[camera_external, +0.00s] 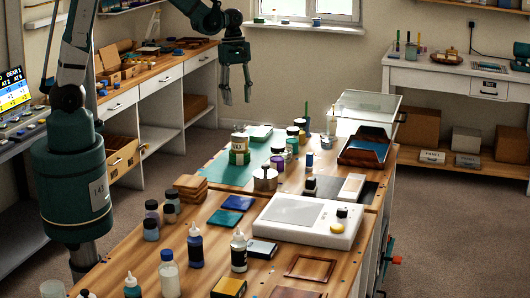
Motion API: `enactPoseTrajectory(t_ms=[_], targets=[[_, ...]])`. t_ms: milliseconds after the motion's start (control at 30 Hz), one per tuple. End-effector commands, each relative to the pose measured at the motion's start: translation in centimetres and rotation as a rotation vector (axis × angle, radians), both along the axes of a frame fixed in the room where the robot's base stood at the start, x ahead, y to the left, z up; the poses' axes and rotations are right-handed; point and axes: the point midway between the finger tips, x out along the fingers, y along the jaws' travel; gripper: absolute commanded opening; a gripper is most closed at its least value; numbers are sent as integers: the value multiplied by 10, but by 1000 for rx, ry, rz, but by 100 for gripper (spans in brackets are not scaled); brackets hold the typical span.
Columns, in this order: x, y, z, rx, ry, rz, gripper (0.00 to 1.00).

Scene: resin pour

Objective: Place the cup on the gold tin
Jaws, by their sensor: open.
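My gripper (237,98) hangs above the far end of the workbench, fingers pointing down. It is open and empty, well above the things below it. A small grey metal cup-like pot (265,180) with a thin dark stick stands on the bench near the green mat's front edge. I cannot tell for sure which items are the cup and the gold tin at this size.
A white scale (305,220) stands right of middle. Dropper bottles (195,245) and dark jars (151,222) stand in front. The green mat (222,168) has clear room at left.

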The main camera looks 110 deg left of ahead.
Motion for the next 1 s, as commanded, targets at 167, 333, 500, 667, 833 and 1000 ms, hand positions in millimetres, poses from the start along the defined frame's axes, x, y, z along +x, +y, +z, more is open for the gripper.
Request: enactPoseTrajectory(t_ms=[167, 333, 500, 667, 833, 1000], targets=[[-2, 1, 16, 0, 0, 0, 41], [-2, 2, 21, 0, 0, 0, 41], [-2, 2, 22, 0, 0, 0, 41], [-2, 2, 22, 0, 0, 0, 41], [-2, 2, 22, 0, 0, 0, 41], [-2, 2, 22, 0, 0, 0, 41]])
